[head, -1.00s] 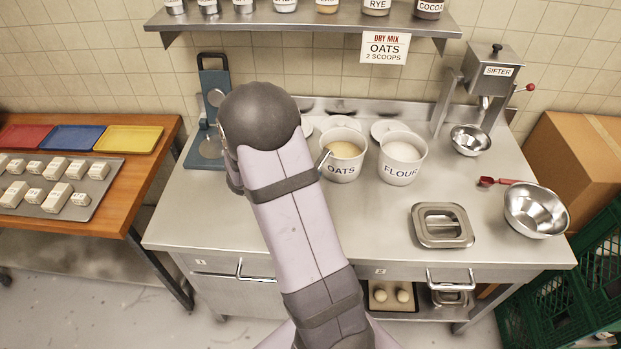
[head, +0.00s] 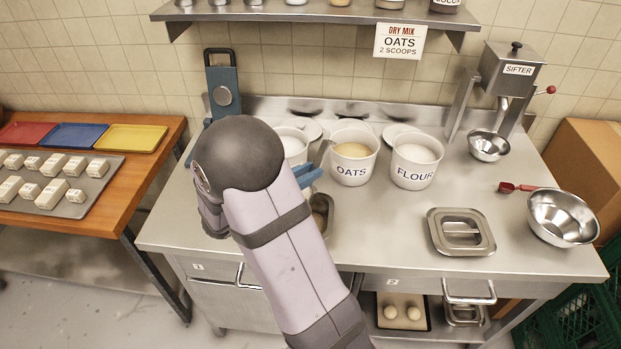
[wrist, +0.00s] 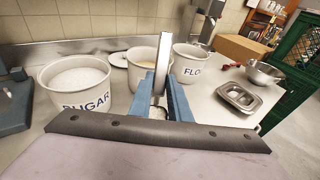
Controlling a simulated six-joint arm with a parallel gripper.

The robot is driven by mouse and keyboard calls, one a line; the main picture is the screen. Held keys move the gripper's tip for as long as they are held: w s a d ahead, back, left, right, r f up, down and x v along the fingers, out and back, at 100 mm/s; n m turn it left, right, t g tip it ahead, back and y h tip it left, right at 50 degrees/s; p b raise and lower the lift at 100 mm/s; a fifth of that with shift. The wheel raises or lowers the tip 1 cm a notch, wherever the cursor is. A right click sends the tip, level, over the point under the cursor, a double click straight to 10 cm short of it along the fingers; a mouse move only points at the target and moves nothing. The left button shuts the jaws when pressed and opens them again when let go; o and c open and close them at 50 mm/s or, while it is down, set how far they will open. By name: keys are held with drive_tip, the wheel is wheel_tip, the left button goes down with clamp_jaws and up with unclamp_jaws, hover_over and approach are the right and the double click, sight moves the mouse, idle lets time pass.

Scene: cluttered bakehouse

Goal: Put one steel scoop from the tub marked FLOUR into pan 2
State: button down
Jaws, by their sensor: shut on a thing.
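My gripper (wrist: 168,100) has its blue fingers shut on a narrow steel piece (wrist: 163,55), seen nearly edge-on, that looks like a steel scoop; its bowl is not clear. In the head view the fingers show beside my arm, left of the OATS tub. The FLOUR tub (head: 416,163) stands right of the OATS tub (head: 353,160), with white contents. It also shows in the wrist view (wrist: 189,62), right of the fingers. A lidded steel pan (head: 435,238) sits at front right, near a small "2" mark on the counter front. Another steel pan (head: 328,205) is partly hidden by my arm.
The SUGAR tub (wrist: 78,85) stands left of my fingers. Round white lids lie behind the tubs. A shelf (head: 300,17) overhangs the back.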

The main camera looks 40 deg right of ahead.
drive_tip(key=shift+s+a+f+t+h+b, duration=0.2)
drive_tip(key=shift+a+h+b, duration=0.65)
drive_tip(key=shift+b, duration=0.85)
drive_tip(key=shift+s+a+f+t+h+b, duration=0.15)
drive_tip(key=shift+a+h+b, duration=0.5)
drive_tip(key=shift+h+b, duration=0.7)
drive_tip(key=a+h+b, duration=0.1)
drive_tip(key=b, duration=0.1)
drive_tip(key=a+h+b, duration=0.1)
drive_tip(key=b, duration=0.1)
drive_tip(key=shift+s+a+f+b, duration=0.1)
drive_tip(key=shift+a+f+b, duration=0.05)
drive_tip(key=shift+f+b, duration=0.25)
drive_tip(key=shift+a+r, duration=0.1)
wheel_tip(320, 180, up, 4)
drive_tip(key=s+d+y+b, duration=0.1)
drive_tip(key=s+d+b, duration=0.1)
drive_tip(key=b, duration=0.3)
drive_tip(key=w+f, duration=0.1)
drive_tip(key=w+f+y, duration=0.1)
drive_tip(key=f, duration=0.1)
drive_tip(key=shift+w+d, duration=0.15)
drive_tip(key=shift+w, duration=0.05)
drive_tip(key=shift+r, duration=0.1)
